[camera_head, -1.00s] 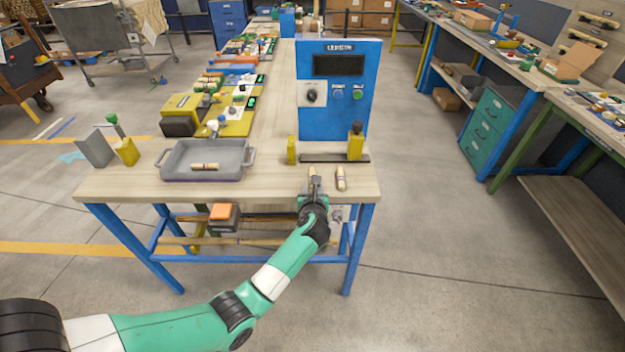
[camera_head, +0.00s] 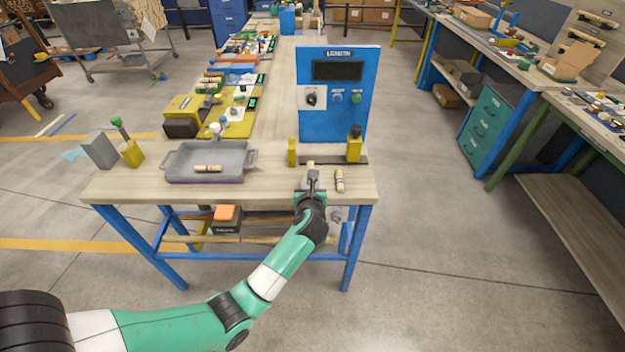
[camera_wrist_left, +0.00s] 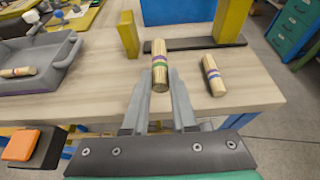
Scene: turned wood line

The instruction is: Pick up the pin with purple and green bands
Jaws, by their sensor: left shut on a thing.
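My left gripper (camera_head: 313,178) is shut on a light wooden pin (camera_wrist_left: 160,66) at the front of the bench. The pin has a purple and a green band in the left wrist view, and its end points toward that camera. In the head view only a small part of this pin (camera_head: 311,164) shows beyond the fingers. I cannot tell clearly how far it is above the bench top. A second banded pin (camera_head: 339,180) lies to the right, apart from the gripper; it also shows in the left wrist view (camera_wrist_left: 213,76). My right gripper is not in view.
A grey tray (camera_head: 247,159) with another banded pin (camera_head: 208,169) in it stands left on the bench (camera_head: 275,190). A blue panel (camera_head: 337,115) and yellow posts (camera_head: 292,152) (camera_head: 354,149) stand behind the gripper. A grey block (camera_head: 99,151) is at the far left.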

